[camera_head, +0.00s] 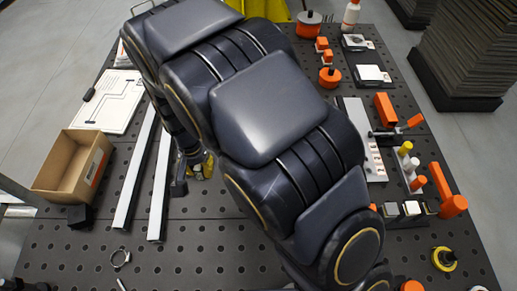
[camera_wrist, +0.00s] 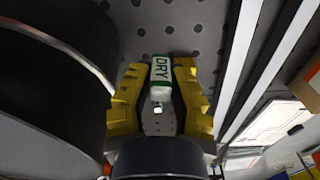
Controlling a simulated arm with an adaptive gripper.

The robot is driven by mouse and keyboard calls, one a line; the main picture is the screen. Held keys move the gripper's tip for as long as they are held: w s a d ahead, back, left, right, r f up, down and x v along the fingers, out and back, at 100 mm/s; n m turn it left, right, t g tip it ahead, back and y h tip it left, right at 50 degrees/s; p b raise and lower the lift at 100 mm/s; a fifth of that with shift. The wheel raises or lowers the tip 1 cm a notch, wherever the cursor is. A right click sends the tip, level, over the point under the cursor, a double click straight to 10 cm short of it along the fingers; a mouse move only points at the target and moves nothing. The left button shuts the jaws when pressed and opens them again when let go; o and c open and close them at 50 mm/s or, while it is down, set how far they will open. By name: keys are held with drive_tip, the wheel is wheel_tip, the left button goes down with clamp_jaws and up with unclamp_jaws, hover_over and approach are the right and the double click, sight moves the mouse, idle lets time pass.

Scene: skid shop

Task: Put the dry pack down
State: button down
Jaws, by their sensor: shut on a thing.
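The dry pack (camera_wrist: 161,75) is a small white packet with a green band marked "DRY". In the wrist view it sits between the yellow fingers of my gripper (camera_wrist: 160,85), which is shut on it. The perforated dark table top shows beyond it; I cannot tell whether the pack touches the table. In the head view my gripper (camera_head: 202,166) is mostly hidden behind my arm, just right of the two white rails, and the pack cannot be made out there.
Two white rails (camera_head: 136,165) lie left of my gripper. An open cardboard box (camera_head: 57,178) and a whiteboard (camera_head: 112,100) are further left. Orange fixtures and small parts (camera_head: 386,108) line the right side.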

wheel_tip(320, 180, up, 12)
drive_tip(key=shift+w+f, duration=0.1)
drive_tip(key=shift+w, duration=0.05)
drive_tip(key=w+d+n, duration=0.2)
drive_tip(key=d+n, duration=0.4)
drive_tip(key=d, duration=0.6)
drive_tip(key=shift+n, duration=0.3)
drive_tip(key=f, duration=1.8)
drive_tip(key=shift+w+a, duration=0.15)
drive_tip(key=shift+a, duration=0.1)
drive_tip(key=shift+f, duration=2.4)
drive_tip(key=shift+f, duration=0.1)
drive_tip(key=c, duration=1.1)
unclamp_jaws()
